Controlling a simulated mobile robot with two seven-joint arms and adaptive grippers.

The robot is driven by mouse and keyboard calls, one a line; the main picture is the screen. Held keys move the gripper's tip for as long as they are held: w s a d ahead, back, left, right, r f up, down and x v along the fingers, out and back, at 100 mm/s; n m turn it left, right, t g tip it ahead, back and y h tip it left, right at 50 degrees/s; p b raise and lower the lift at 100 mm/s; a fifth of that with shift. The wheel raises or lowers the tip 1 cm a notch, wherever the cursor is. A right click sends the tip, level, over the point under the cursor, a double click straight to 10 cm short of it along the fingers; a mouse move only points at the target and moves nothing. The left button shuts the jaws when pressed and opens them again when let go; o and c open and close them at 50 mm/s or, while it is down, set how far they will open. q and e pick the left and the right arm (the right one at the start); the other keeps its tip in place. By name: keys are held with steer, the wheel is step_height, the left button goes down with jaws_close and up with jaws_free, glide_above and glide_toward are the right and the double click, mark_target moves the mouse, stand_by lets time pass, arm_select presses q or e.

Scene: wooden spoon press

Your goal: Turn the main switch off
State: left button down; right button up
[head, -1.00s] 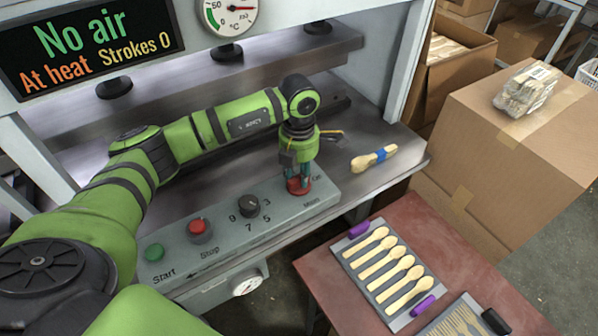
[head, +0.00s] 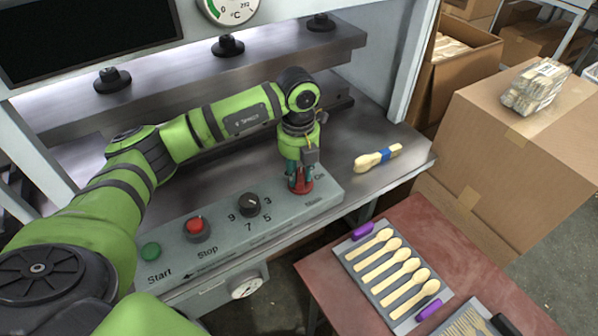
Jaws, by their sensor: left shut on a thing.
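The main switch (head: 300,187) is a red rotary knob at the right end of the grey control panel (head: 222,243). The printed word "Main" is beside it. My left gripper (head: 299,180) points down over the switch and is shut on it, its fingers hiding much of the knob. The display (head: 85,35) at the top left is black, with no text. My right gripper is not in view.
The panel also has a green start button (head: 151,251), a red stop button (head: 196,226) and a black dial (head: 249,204). A spoon bundle (head: 377,158) lies on the press bed. A tray of wooden spoons (head: 364,243) lies on the red table (head: 318,269).

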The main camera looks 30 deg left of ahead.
arm_select(q)
steer(key=n, duration=0.3)
steer(key=shift+s+n, duration=0.1)
steer(key=shift+n, duration=0.2)
steer(key=shift+s+n+b, duration=0.1)
steer(key=shift+n+b, duration=0.2)
steer(key=shift+n, duration=1.5)
steer(key=c, duration=0.9)
jaws_free()
steer(key=shift+c, duration=0.2)
steer(key=shift+r, duration=0.15)
step_height(320, 180, up, 12)
